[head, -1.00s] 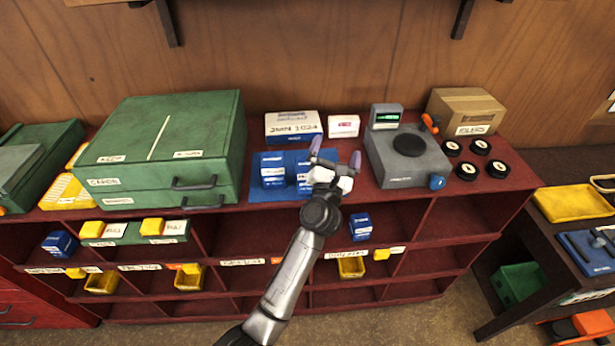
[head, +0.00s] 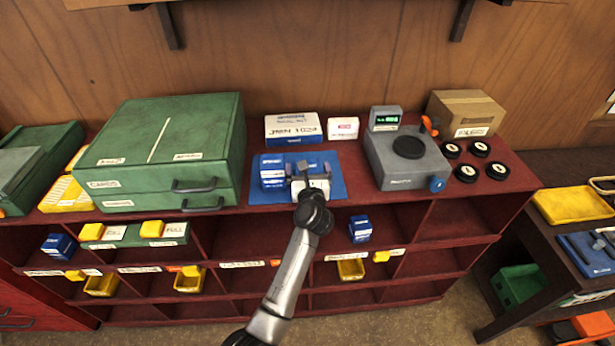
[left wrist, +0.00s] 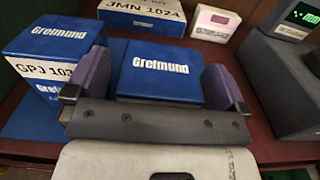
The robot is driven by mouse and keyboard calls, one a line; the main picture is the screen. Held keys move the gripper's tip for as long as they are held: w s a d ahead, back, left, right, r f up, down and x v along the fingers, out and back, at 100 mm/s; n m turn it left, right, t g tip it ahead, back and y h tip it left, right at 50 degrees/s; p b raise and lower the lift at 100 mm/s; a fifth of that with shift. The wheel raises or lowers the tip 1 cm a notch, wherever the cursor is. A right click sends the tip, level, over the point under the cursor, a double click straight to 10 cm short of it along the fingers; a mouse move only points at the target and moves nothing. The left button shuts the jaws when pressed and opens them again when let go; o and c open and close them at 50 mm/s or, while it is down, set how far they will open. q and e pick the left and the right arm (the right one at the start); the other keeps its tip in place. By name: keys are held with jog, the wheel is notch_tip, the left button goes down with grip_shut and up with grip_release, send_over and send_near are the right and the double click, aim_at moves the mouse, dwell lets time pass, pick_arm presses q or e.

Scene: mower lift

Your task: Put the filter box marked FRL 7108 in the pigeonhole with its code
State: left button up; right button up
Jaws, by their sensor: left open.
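No box code FRL 7108 is readable in any view. My left gripper (head: 308,172) is open over the blue mat (head: 336,186). In the left wrist view, its two purple fingers (left wrist: 158,92) stand on either side of a blue Grefmund box (left wrist: 160,62), whose code face is hidden behind the gripper. To the left is another blue Grefmund box (left wrist: 62,42) with a white label reading GPJ 103 and a cut-off end; it also shows in the head view (head: 271,170). The pigeonhole rack (head: 231,237) is below the top, its labels too small to read. My right gripper is not in view.
A JMN 1024 box (head: 293,130) and a small white box (head: 343,128) stand behind the mat. A grey scale (head: 408,165) is to the right, a green cabinet (head: 160,155) to the left. Blue boxes sit in pigeonholes at right (head: 360,229) and far left (head: 59,245).

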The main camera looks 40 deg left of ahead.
pick_arm(q)
jog(key=shift+w+a, duration=0.3)
jog(key=shift+a, duration=0.05)
jog(key=shift+c, duration=0.3)
jog(key=c, duration=1)
jog(key=shift+r, duration=0.1)
jog(key=shift+c, duration=0.9)
